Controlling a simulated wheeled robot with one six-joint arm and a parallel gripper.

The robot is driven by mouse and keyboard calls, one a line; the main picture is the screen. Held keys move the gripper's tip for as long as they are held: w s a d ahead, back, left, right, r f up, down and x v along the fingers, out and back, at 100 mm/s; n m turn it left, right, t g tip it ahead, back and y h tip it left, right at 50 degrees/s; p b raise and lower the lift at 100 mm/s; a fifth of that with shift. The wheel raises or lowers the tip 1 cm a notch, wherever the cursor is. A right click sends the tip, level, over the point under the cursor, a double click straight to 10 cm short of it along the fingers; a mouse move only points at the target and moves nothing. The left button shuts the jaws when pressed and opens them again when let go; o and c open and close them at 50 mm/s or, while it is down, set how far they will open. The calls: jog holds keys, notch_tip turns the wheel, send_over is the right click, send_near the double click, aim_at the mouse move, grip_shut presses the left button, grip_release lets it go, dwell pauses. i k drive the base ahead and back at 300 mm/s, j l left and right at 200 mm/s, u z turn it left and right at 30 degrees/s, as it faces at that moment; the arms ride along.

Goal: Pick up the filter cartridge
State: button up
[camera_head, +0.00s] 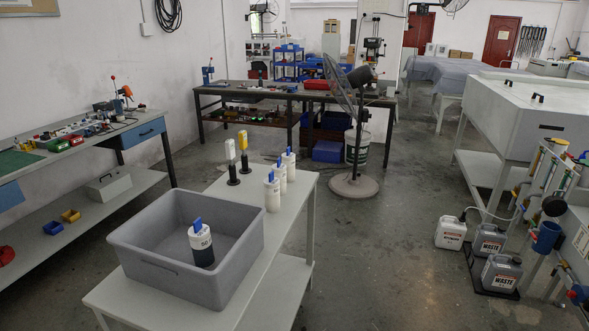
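Three white canisters with blue tabs on top stand upright in a row along the right side of a white table: a near canister (272,194), a middle one (280,178) and a far one (289,161). A similar cylinder (203,247), white above and dark below with a blue tab and a printed label, stands inside a grey bin (165,270). No readable label tells which of these is the filter cartridge. My gripper is not in view.
The white table (128,298) also holds a white-topped (231,163) and a yellow-topped (243,151) item with black lower parts. A pedestal fan (354,186) stands behind. Waste jugs (489,241) and piped equipment are at right. Open floor (385,230) lies between.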

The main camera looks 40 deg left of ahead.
aim_at(288, 158)
jog(key=u, duration=1.5)
